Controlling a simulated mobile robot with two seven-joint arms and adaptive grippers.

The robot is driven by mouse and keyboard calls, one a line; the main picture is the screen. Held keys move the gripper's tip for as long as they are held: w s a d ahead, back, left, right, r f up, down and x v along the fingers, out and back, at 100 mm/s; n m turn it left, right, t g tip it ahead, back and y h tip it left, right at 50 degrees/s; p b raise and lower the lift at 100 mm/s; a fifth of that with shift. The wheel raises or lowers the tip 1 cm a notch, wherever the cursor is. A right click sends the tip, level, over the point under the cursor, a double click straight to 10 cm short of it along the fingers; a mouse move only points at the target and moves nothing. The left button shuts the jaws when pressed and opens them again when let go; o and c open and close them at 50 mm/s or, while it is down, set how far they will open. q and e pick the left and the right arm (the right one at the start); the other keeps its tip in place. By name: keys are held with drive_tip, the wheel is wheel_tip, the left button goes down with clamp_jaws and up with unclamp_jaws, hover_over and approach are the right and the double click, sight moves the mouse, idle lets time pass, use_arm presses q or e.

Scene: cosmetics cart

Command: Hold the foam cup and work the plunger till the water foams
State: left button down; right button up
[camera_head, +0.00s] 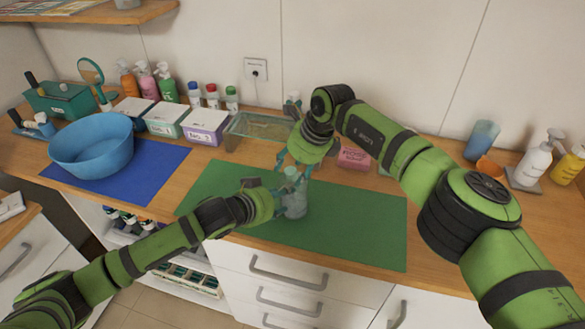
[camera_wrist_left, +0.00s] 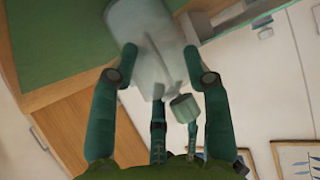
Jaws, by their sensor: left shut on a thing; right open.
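The foam cup (camera_head: 296,204) is a pale, see-through cup standing upright over the green mat (camera_head: 352,225). My left gripper (camera_head: 284,204) is shut on its side. In the left wrist view, the cup (camera_wrist_left: 150,38) sits between my left gripper's fingers (camera_wrist_left: 164,62). A pale green plunger knob (camera_head: 291,172) tops the cup, and it also shows in the left wrist view (camera_wrist_left: 184,108). My right gripper (camera_head: 292,163) is open above the cup, its fingers around the knob; I cannot tell if they touch it. The water inside is not clear to see.
A blue basin (camera_head: 92,150) stands on a blue mat (camera_head: 150,180) at left. Lidded boxes (camera_head: 205,127), a clear tray (camera_head: 258,130) and a pink block (camera_head: 354,158) line the back. Bottles (camera_head: 534,164) and a blue cup (camera_head: 481,140) stand at right. The green mat's right part is clear.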

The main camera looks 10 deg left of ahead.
sight(291, 171)
drive_tip(key=shift+a+f, duration=0.15)
drive_tip(key=shift+f, duration=0.3)
clamp_jaws()
wheel_tip(291, 171, up, 5)
drive_tip(key=shift+a+f, duration=0.1)
drive_tip(key=shift+a, duration=0.05)
unclamp_jaws()
drive_tip(key=shift+f, duration=0.1)
drive_tip(key=v, duration=1.2)
